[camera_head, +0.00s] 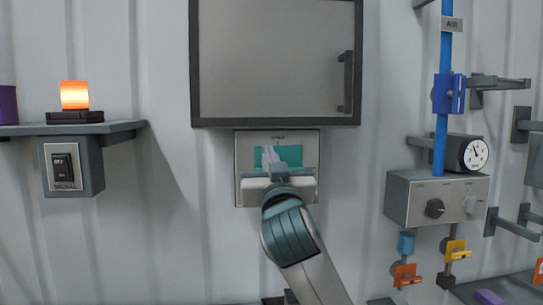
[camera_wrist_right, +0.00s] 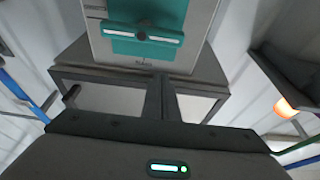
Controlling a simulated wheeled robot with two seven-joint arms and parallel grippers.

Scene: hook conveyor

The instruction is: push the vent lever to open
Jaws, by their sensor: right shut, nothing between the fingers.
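The vent panel (camera_head: 243,145) is a pale plate on the wall below the grey cabinet, with a small label at its top edge. My right gripper (camera_head: 278,170) is shut and empty in front of the panel's middle. Whether it touches the lever is unclear. My left gripper is out of view.
The cabinet (camera_head: 275,60) has a dark frame and a handle (camera_head: 347,82) on its right. A shelf (camera_head: 120,128) with a lit orange lamp (camera_head: 74,95) is at left. A blue pipe (camera_head: 441,130), control box (camera_head: 400,200) and hooks stand at right.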

